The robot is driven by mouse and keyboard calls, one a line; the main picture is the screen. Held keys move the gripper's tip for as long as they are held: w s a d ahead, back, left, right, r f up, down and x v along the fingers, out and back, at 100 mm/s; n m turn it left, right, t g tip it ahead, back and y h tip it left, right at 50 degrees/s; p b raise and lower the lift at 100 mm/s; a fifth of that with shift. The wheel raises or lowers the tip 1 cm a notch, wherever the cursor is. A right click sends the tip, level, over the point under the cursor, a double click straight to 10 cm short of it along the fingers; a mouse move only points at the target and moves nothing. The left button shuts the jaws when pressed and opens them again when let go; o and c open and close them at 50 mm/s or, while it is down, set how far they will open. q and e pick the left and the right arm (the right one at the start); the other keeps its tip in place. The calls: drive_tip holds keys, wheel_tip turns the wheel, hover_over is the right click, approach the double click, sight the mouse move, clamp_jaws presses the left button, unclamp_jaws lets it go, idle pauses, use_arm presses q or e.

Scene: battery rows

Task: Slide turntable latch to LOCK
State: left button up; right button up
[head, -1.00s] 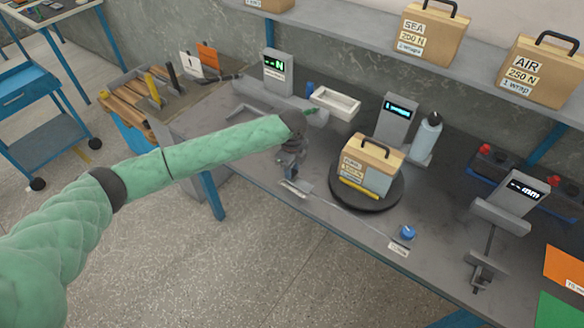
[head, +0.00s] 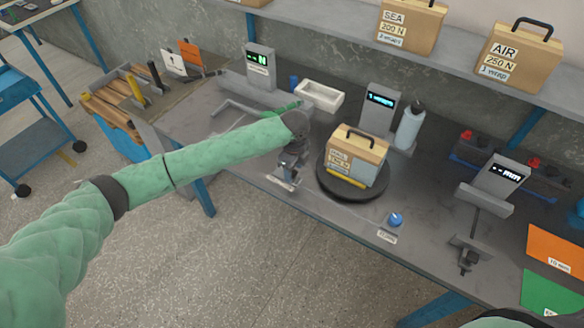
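The black round turntable (head: 340,188) stands on the grey bench and carries a tan case (head: 357,158) with a dark handle and a yellow strip at its base. A blue knob (head: 395,219), which looks like the latch, stands near the bench's front edge, right of the turntable. A small white label (head: 387,236) lies in front of it; its text is too small to read. My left gripper (head: 285,182) points down over the bench's front edge, left of the turntable and apart from the knob. Its finger opening is unclear. My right gripper is out of view.
A grey display post (head: 379,108) and a bottle (head: 410,125) stand behind the turntable. A white tray (head: 319,95) lies behind my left forearm. A gauge stand (head: 485,190) is at right, beside orange (head: 557,250) and green sheets (head: 550,293). Bench around the knob is clear.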

sight(293, 173)
use_arm(q)
drive_tip(key=shift+w+a+r, duration=0.1)
drive_tip(key=shift+r+b, duration=0.25)
drive_tip(key=shift+b, duration=0.05)
wheel_tip(293, 173, up, 6)
drive_tip(key=shift+f+b, duration=0.2)
drive_tip(key=shift+b, duration=0.9)
drive_tip(key=shift+r, duration=0.75)
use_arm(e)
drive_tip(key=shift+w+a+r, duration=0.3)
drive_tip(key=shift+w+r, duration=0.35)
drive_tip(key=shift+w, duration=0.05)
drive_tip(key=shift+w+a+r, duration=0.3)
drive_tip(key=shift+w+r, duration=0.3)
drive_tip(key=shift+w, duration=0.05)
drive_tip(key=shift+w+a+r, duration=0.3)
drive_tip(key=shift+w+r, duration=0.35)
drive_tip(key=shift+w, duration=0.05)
